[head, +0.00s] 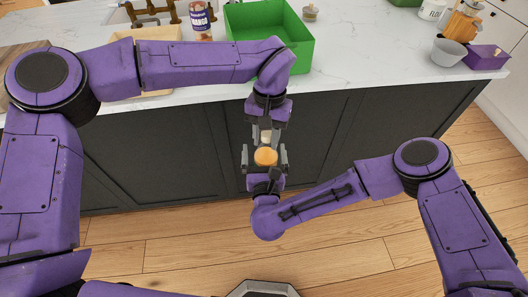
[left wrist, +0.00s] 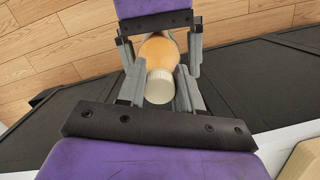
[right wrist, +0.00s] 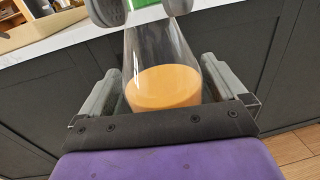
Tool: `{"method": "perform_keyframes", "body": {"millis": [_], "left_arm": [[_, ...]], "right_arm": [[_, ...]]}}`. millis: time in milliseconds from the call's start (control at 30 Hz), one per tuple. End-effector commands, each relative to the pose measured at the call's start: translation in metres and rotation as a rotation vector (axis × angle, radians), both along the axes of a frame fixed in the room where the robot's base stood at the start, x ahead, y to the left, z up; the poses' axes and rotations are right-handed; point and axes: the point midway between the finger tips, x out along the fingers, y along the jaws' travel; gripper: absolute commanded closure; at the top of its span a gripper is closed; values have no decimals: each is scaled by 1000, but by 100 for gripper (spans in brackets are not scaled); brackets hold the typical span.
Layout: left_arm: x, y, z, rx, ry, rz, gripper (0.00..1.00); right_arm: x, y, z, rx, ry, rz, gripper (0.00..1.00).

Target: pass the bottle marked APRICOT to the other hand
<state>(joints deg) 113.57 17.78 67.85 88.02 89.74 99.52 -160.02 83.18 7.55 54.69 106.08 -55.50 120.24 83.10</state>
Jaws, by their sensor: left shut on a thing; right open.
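A clear bottle with orange contents and a pale cap (head: 265,157) hangs in the air in front of the counter. No label on it is readable. My left gripper (head: 265,135) is shut on its narrow neck end; the cap shows in the left wrist view (left wrist: 159,88). My right gripper (head: 265,165) is open, its fingers on either side of the wider body. In the right wrist view the bottle (right wrist: 165,85) stands between the right fingers, with a visible gap on at least the right side. The left fingertips (right wrist: 141,10) show at the top there.
The marble counter (head: 365,60) with dark cabinets (head: 370,120) lies behind the hands. On it are a green bin (head: 300,55), a jar marked MANGO (head: 200,24), a wooden tray (head: 150,47), a grey bowl (head: 448,53) and a purple box (head: 487,58). Wooden floor is below.

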Motion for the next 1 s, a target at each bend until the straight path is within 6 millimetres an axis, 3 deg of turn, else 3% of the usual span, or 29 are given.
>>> {"method": "perform_keyframes", "body": {"millis": [267,500,533,600,633,900,1000], "left_arm": [[0,0,1,-1,-1,0,100],[0,-1,1,-2,-2,-1,100],[0,-1,1,-2,-2,-1,62],[0,-1,1,-3,-2,-2,39],[0,-1,1,-3,-2,-2,36],[0,0,2,-1,-1,0,36],[2,-1,11,-2,-4,0,36]], "right_arm": [[3,0,0,0,1,0,2],[2,1,0,-1,0,3,76],[2,2,2,0,-2,4,82],[2,2,2,1,-2,4,82],[2,2,2,1,-2,4,82],[2,1,1,0,-2,2,82],[2,1,1,0,-2,2,82]]}}
